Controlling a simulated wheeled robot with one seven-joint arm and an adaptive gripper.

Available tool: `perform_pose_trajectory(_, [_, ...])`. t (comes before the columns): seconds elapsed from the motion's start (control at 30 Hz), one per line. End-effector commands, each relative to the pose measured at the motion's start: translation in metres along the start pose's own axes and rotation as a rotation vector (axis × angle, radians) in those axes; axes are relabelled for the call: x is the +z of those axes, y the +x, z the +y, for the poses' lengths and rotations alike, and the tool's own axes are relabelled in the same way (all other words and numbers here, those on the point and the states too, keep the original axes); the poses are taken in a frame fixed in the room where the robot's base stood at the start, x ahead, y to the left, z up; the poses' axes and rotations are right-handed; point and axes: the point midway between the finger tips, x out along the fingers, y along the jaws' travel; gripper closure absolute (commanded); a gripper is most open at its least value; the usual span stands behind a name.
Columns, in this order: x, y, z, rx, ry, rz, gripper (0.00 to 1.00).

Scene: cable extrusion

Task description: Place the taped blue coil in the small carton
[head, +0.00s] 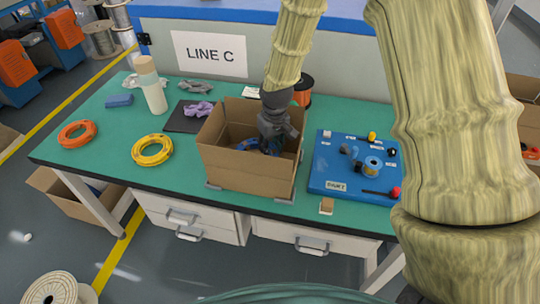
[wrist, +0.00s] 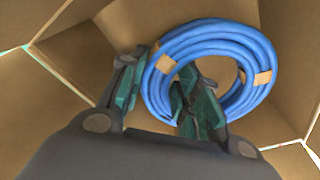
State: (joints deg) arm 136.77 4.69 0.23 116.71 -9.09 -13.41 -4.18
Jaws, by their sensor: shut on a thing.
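The blue coil (wrist: 205,38), bound with pieces of tan tape, is inside the small carton (wrist: 85,50). In the wrist view my gripper (wrist: 165,95) has one finger outside the coil's ring and one in its opening, shut on its left side. In the head view the open carton (head: 245,172) stands on the green table, flaps up. My gripper (head: 272,145) reaches down into it, and a little of the blue coil (head: 247,144) shows below the carton's rim. The carton floor under the coil is partly hidden.
A yellow coil (head: 152,150) and an orange coil (head: 77,134) lie left on the green table (head: 110,165). A blue board (head: 345,185) with small parts is close on the carton's right. A dark mat (head: 183,122) with a purple cloth lies behind left. A cream bottle (head: 152,88) stands farther left.

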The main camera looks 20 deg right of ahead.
Motion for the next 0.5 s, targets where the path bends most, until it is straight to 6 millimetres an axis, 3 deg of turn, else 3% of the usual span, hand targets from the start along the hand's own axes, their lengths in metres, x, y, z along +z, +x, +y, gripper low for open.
perform_pose_trajectory(0.23, [0.002, 0.011, 0.0, 0.0, 0.0, -0.001, 0.95])
perform_pose_trajectory(0.5, [0.005, 0.039, 0.0, 0.0, 0.001, -0.001, 0.95])
